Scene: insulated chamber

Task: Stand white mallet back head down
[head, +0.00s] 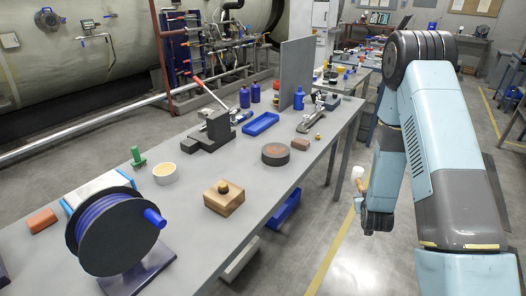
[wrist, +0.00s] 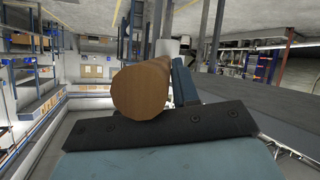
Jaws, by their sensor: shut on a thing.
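The white mallet shows in the head view as a small pale head (head: 357,172) above a short tan handle (head: 362,187). My gripper (head: 365,200) is shut on its handle, out over the floor to the right of the bench. The head appears to be above the gripper, with the handle slightly tilted. In the wrist view the round brown end of the handle (wrist: 140,91) faces the camera between my gripper's dark and blue parts (wrist: 160,122).
A long grey bench (head: 240,180) stands to the left. It bears a cable reel (head: 105,232), wooden block (head: 224,198), dark round disc (head: 275,154), vise (head: 215,130), blue tray (head: 261,124) and upright grey panel (head: 296,75). Bare bench top lies near its right edge.

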